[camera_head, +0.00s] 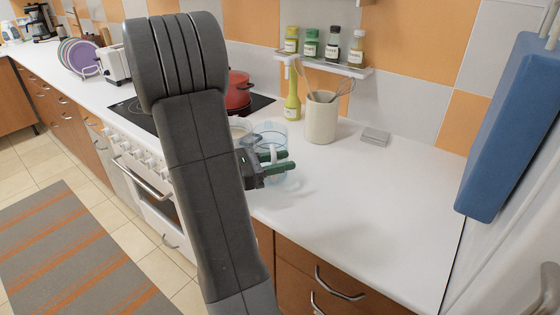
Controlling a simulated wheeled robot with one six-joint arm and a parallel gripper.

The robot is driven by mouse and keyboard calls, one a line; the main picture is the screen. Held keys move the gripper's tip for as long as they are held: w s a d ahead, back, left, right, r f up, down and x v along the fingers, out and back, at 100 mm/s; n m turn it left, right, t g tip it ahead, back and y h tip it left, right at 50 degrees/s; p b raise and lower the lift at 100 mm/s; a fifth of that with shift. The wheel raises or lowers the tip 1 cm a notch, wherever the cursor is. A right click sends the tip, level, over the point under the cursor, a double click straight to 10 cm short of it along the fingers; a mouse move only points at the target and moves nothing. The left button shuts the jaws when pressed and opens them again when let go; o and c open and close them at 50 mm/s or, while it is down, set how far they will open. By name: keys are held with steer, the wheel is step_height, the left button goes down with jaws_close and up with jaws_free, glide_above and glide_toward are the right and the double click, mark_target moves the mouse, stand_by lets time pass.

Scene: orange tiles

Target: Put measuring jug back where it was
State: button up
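A clear glass measuring jug (271,138) with a bluish tint is on or just above the white counter, right of the stove. My gripper (283,160) is at the jug, its two green fingers pointing right and slightly apart. A pale part, perhaps the jug's handle, shows between the fingers. I cannot tell whether they grip it. My arm hides the area to the left of the jug.
Another clear vessel (240,126) stands just left of the jug. Behind are a red pot (238,91), a yellow-green bottle (292,98) and a cream utensil crock (321,118). A small grey box (375,136) lies right. The counter (370,200) in front is clear.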

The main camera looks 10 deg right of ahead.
steer(key=s+a, duration=0.2)
steer(key=a, duration=0.9)
steer(key=shift+s+a+r, duration=0.15)
steer(key=shift+s+a, duration=0.05)
steer(key=shift+a, duration=0.2)
steer(key=shift+c, duration=0.3)
stand_by(0.8)
